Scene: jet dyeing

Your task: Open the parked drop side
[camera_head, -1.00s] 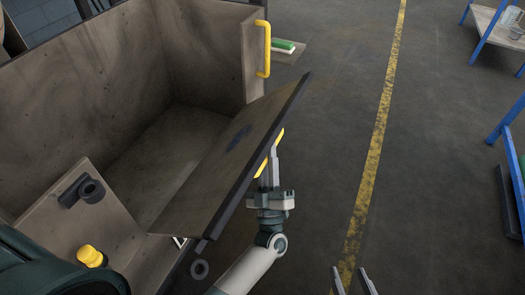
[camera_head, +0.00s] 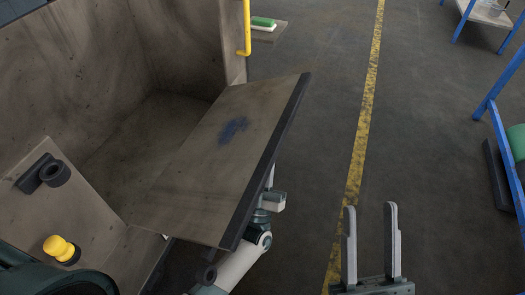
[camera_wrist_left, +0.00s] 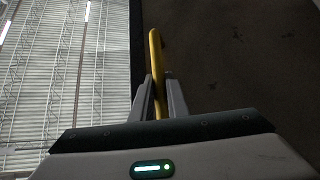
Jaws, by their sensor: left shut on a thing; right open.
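The drop side (camera_head: 215,165) is a worn brown panel with a dark edge and a blue smudge, tilted outward from the open side of the brown cart (camera_head: 170,50). My left gripper (camera_wrist_left: 158,88) is shut on the yellow handle (camera_wrist_left: 155,48) on the panel's outer face, as the left wrist view shows. In the head view the panel hides the handle and most of that gripper. My right gripper (camera_head: 371,220) is open and empty, to the right of the panel, with its fingers pointing away.
A yellow knob (camera_head: 60,248) and a dark bracket (camera_head: 44,173) sit on the cart's near wall. Another yellow handle (camera_head: 246,35) is on the far corner. Blue-framed racks (camera_head: 505,140) stand at the right. The floor around the yellow line (camera_head: 363,130) is clear.

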